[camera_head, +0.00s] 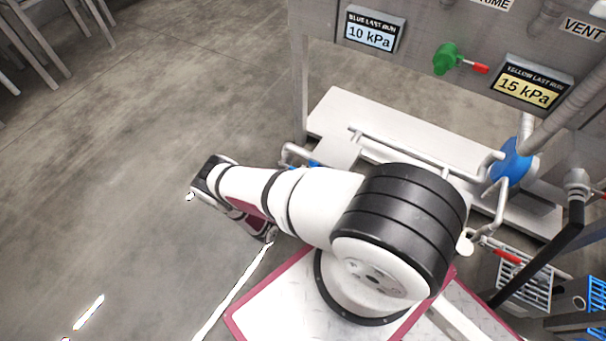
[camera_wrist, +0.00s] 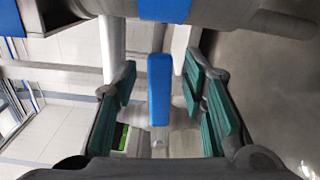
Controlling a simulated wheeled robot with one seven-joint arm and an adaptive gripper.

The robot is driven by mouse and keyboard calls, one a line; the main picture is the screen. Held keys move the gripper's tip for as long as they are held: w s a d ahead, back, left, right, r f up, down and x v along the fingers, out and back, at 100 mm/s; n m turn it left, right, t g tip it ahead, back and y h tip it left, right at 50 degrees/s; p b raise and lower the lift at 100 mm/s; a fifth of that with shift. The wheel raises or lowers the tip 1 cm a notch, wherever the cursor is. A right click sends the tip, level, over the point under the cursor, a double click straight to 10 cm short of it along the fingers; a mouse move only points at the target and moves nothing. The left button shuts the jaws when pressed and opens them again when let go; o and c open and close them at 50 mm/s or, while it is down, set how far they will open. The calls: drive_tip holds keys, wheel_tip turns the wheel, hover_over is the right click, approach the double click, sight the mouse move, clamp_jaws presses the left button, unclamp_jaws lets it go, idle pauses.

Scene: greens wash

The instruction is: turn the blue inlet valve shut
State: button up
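The blue valve handle (camera_wrist: 159,90) is a flat bar, upright in the middle of the wrist view. My gripper (camera_wrist: 163,98) is open, with green-padded fingers on the left and right of the handle. A gap shows on each side of the handle, so neither pad appears to touch it. Behind the handle is a pale grey body or pipe, partly hidden. In the head view my arm covers much of the piping, and I cannot make out my fingertips. A small blue part (camera_head: 314,164) shows just behind the arm; I cannot tell whether it is this handle.
A blue round part (camera_head: 512,162) sits on the piping at right. A green valve with a red-tipped lever (camera_head: 480,68) is on the panel, between the 10 kPa display (camera_head: 372,36) and the 15 kPa display (camera_head: 530,90). Crates (camera_head: 524,280) stand lower right.

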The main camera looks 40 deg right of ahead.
drive_tip(key=v, duration=1)
drive_tip(key=shift+a, duration=0.4)
drive_tip(key=shift+s, duration=0.1)
